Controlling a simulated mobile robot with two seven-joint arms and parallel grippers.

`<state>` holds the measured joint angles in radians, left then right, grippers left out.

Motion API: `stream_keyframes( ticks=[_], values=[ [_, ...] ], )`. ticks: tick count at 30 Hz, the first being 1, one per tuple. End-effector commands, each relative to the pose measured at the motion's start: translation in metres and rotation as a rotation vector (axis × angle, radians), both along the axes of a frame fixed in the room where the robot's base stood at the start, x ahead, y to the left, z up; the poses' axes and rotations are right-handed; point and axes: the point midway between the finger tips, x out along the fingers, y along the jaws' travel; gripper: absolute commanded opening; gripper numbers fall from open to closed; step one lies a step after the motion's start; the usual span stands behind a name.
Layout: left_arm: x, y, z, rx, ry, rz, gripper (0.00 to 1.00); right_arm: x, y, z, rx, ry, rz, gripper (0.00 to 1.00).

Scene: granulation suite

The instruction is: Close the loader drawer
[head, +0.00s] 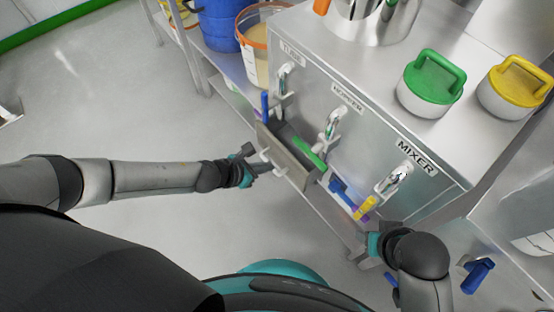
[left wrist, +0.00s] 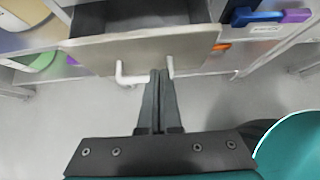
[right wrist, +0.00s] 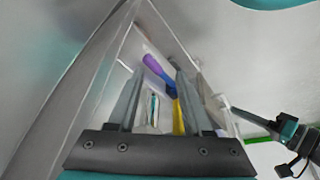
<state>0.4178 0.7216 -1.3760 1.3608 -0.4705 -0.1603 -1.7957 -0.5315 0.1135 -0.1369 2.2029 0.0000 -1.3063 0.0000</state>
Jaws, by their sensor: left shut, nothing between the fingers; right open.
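The loader drawer (head: 284,165) is pulled out from the front of the steel cabinet, below the hopper label. Its grey front panel (left wrist: 150,50) fills the upper middle of the left wrist view, with the dark inside of the drawer behind it. A white handle (left wrist: 130,79) stands out from the panel. My left gripper (head: 250,162) is shut and empty, with its fingertips (left wrist: 160,75) at the handle and hiding part of it. I cannot tell if they touch. My right gripper (right wrist: 155,75) is open, low at the cabinet's right side in the head view (head: 364,243).
Blue, purple and yellow tools (right wrist: 178,115) show between my right fingers, apparently farther off. A green-handled tool (head: 310,154) is beside the drawer. Green-lidded (head: 430,95) and yellow-lidded (head: 508,95) jars stand on the cabinet. Floor left of the drawer is clear.

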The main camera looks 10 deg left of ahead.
Motion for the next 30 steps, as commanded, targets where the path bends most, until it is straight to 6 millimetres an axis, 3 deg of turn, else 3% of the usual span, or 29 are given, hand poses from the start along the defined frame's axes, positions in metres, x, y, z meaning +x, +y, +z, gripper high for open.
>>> stream_keyframes(
  ticks=[6, 14, 27, 30],
  values=[
    [0.022, -0.017, -0.001, -0.002, -0.003, 0.000, 0.00, 0.000, 0.000, 0.013, 0.003, -0.020, -0.001, 0.50],
    [0.032, -0.024, 0.000, -0.002, -0.001, 0.001, 0.00, 0.001, 0.000, 0.022, 0.004, -0.031, -0.001, 0.50],
    [0.036, -0.028, 0.001, -0.002, -0.001, 0.001, 0.00, 0.001, 0.000, 0.024, 0.005, -0.033, -0.002, 0.50],
    [0.044, -0.035, 0.003, -0.003, -0.003, -0.001, 0.00, 0.000, 0.000, 0.010, 0.001, -0.010, 0.000, 0.50]
  ],
)
